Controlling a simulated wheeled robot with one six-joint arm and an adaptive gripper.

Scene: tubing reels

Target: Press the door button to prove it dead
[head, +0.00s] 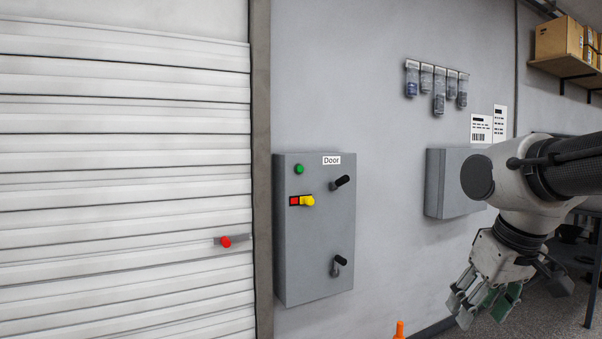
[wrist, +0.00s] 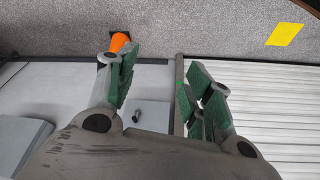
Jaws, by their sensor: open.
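A grey control box (head: 312,250) labelled "Door" (head: 331,160) is on the wall right of the roller shutter. The green button cannot be made out there.
The roller shutter (head: 120,150) has a red knob (head: 226,242). A second grey box (head: 447,185) is on the wall between the Door box and my arm. An orange cone (head: 400,330) stands below, also in the wrist view (wrist: 119,41), with a yellow floor patch (wrist: 285,34).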

